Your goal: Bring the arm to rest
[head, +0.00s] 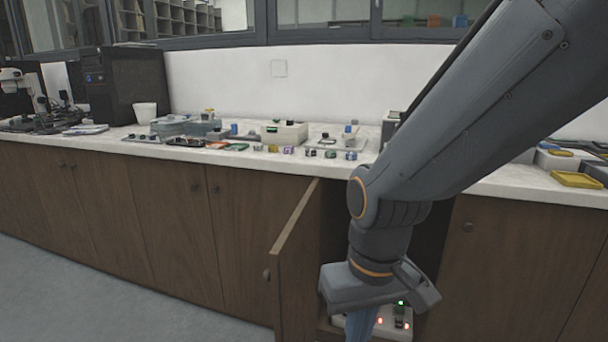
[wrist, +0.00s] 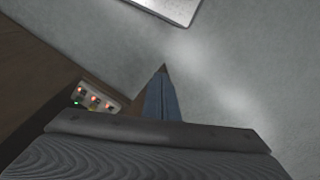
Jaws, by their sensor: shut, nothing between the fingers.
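My arm crosses the right half of the head view and hangs down in front of an open cupboard under the bench. My gripper (wrist: 163,92) points down in the wrist view, its two fingers together with nothing between them. In the head view its blue-grey fingers are cut off by the bottom edge. A pale unit with red and green lights (head: 396,326) sits low in the cupboard, partly behind my gripper. It also shows in the wrist view (wrist: 97,97), left of the fingers. I cannot tell the gap between them.
The open cupboard door (head: 296,262) stands out just left of my arm. The bench top (head: 500,186) holds a row of small coloured items, a white box (head: 284,133) and a yellow tray (head: 576,180). Grey floor (head: 100,290) is clear at the lower left.

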